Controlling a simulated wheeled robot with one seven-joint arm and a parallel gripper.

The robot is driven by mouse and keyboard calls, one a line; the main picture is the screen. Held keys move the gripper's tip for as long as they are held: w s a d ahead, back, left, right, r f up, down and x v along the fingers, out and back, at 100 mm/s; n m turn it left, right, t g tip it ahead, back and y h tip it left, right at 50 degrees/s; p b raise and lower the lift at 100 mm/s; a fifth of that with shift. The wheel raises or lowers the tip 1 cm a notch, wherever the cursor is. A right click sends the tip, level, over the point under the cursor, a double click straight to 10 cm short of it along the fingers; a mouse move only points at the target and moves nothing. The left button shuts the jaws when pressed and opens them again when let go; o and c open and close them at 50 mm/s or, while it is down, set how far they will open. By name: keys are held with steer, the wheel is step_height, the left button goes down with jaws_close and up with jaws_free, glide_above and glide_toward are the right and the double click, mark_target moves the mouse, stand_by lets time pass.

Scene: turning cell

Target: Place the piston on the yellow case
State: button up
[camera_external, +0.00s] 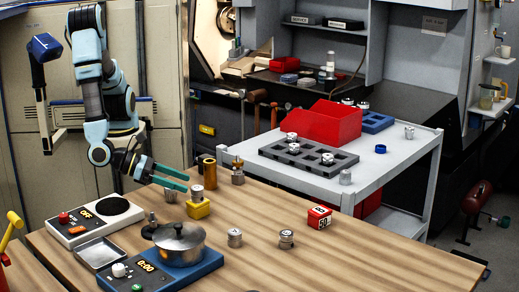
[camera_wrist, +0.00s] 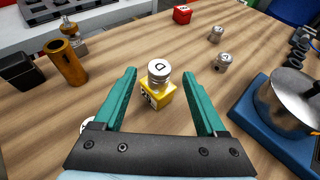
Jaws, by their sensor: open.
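A silver piston (camera_external: 197,192) stands upright on the yellow case (camera_external: 198,208) on the wooden table. In the wrist view the piston (camera_wrist: 158,74), with a letter on its top, rests on the yellow case (camera_wrist: 160,96), which has dark markings on its side. My gripper (camera_external: 187,183) is open and empty, its green fingers pointing toward the piston from the left. In the wrist view the piston shows between the two fingertips, at or just beyond them. No finger contact with it is visible.
Near the case are a brass cylinder (camera_external: 208,170), other metal parts (camera_external: 234,238) (camera_external: 286,239) and a pot (camera_external: 179,243) on a blue base. A red box (camera_external: 319,217) stands farther right. The front right tabletop is clear. A grey cart (camera_external: 375,182) with a red bin stands behind.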

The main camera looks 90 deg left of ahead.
steer(key=v, duration=0.3)
steer(key=shift+s+r, duration=0.15)
steer(key=shift+s, duration=0.05)
stand_by(0.3)
steer(key=w+a+r+n+g+y+p, duration=0.1)
steer(key=w+a+n+g+y+p, duration=0.15)
steer(key=a+n, duration=0.35)
steer(key=w+a+r+n+g+y+p, duration=0.15)
steer(key=a+n+g, duration=0.3)
steer(key=a, duration=0.45)
steer(key=w+a+n+g+y+p, duration=0.1)
steer(key=w+a+n+g+y, duration=0.15)
steer(key=a+n, duration=0.4)
steer(key=w+a+r+n+g+h+p, duration=0.2)
steer(key=a+r+n+h+p, duration=0.4)
steer(key=a+n, duration=0.6)
step_height(320, 180, up, 2)
steer(key=n, duration=0.6)
steer(key=shift+a+h, duration=0.35)
steer(key=shift+a, duration=0.05)
